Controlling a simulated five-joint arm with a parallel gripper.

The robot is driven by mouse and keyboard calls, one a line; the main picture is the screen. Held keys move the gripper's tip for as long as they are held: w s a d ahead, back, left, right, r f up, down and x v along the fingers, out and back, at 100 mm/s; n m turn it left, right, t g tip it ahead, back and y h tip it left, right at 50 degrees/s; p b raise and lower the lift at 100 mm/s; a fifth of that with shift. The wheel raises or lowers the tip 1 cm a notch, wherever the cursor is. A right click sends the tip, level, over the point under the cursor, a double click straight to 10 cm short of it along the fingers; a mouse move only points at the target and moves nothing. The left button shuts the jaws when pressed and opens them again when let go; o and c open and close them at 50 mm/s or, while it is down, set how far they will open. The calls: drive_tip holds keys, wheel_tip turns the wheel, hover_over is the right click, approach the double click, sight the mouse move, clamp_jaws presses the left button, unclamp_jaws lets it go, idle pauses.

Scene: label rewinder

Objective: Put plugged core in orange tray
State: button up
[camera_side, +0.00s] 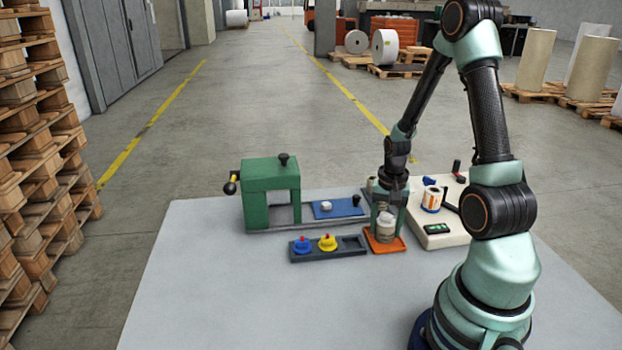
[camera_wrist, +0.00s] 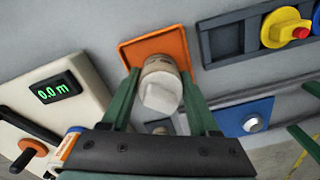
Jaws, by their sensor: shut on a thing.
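The plugged core is a short tan cylinder with a white plug in its end; it shows in the side view (camera_side: 386,226) and in the wrist view (camera_wrist: 160,84). My gripper (camera_side: 387,222) is shut on it, with one green finger on each side, and holds it upright. The orange tray (camera_side: 371,246) lies flat on the table directly under the core, and its rim shows around the core in the wrist view (camera_wrist: 132,52). I cannot tell whether the core's lower end touches the tray floor.
Left of the tray is a dark rack (camera_side: 347,245) with a blue and a yellow plug-like piece. Behind it are a blue mat (camera_side: 335,210) with small parts and a green press (camera_side: 270,190). A cream rewinder (camera_side: 436,238) with a display stands close on the right. The table's front left is clear.

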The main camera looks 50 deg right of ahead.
drive_tip(key=o, duration=0.9)
drive_tip(key=shift+f, duration=0.1)
wheel_tip(320, 180, up, 12)
drive_tip(key=shift+f, duration=0.1)
drive_tip(key=shift+w+a+r, duration=0.1)
drive_tip(key=shift+a+r, duration=0.05)
drive_tip(key=shift+r, duration=0.15)
drive_tip(key=w+a+r+n+t, duration=0.1)
drive_tip(key=a+r+n+t, duration=0.1)
drive_tip(key=a, duration=0.5)
drive_tip(key=w+a+r+n+t, duration=0.1)
drive_tip(key=a+r+n, duration=0.4)
drive_tip(key=a+n, duration=0.2)
drive_tip(key=w+a+r+n+t, duration=0.1)
drive_tip(key=a+r+n+t, duration=0.1)
drive_tip(key=a+r+n, duration=0.2)
drive_tip(key=a, duration=0.3)
drive_tip(key=shift+w+a+r+n+t, duration=0.15)
drive_tip(key=shift+w+a+n+t, duration=0.05)
drive_tip(key=shift+a+n+t, duration=0.1)
